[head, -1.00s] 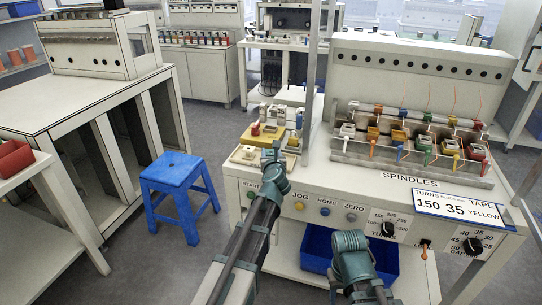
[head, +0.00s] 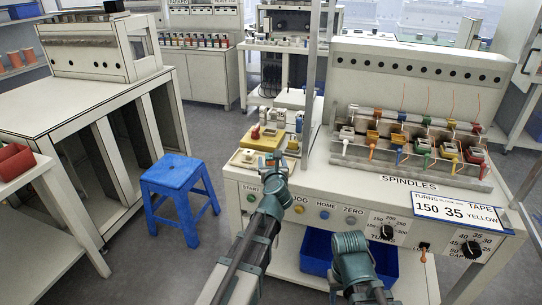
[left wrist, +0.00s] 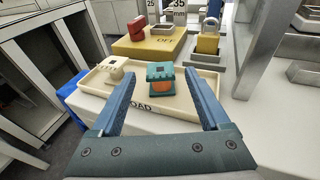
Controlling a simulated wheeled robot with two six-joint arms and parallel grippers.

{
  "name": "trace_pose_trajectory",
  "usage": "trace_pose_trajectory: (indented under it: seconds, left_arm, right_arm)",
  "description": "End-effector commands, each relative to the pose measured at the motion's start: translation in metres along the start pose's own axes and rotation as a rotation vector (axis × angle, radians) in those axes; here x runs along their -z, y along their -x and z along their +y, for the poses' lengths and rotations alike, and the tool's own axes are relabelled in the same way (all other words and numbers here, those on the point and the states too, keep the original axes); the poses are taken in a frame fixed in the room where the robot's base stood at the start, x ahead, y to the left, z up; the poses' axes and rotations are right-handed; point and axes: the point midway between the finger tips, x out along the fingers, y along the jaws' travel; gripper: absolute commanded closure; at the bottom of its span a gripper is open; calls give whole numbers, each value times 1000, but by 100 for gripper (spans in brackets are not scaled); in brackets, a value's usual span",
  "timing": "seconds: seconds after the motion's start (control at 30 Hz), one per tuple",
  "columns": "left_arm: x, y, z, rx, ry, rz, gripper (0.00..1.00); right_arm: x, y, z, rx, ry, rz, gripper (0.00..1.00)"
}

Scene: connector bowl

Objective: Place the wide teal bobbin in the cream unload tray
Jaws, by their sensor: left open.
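The wide teal bobbin (left wrist: 160,79), wound with orange, stands in the cream tray (left wrist: 205,83) in the left wrist view. Only the letters "OAD" show on the tray's front; a finger hides the rest. My left gripper (left wrist: 162,72) is open, with one blue finger on each side of the bobbin and gaps between. In the head view my left gripper (head: 272,161) is over the tray (head: 238,158) at the bench's left front corner. A cream bobbin (left wrist: 116,73) stands at the tray's left. My right gripper is out of view; only my right arm shows.
Behind the tray is a yellow block (left wrist: 140,45) bearing a red part (left wrist: 138,29) and a grey frame. A yellow padlock-shaped part (left wrist: 208,40) stands right of it. A grey post (left wrist: 262,45) rises at the right. The spindle rack (head: 415,150) is farther right.

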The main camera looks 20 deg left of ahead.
Motion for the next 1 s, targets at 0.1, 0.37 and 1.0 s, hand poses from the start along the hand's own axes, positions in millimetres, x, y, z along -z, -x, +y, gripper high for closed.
trace_pose_trajectory:
  seconds: [0.1, 0.37, 1.0]
  left_arm:
    - [-1, 31, 2, 1, -1, 0, 21]
    - [-1, 66, 1, 0, 0, 0, 21]
    - [-14, 74, -12, 59, -128, -69, 21]
  right_arm:
    - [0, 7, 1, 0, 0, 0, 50]
    - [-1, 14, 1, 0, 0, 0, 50]
    - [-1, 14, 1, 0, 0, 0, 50]
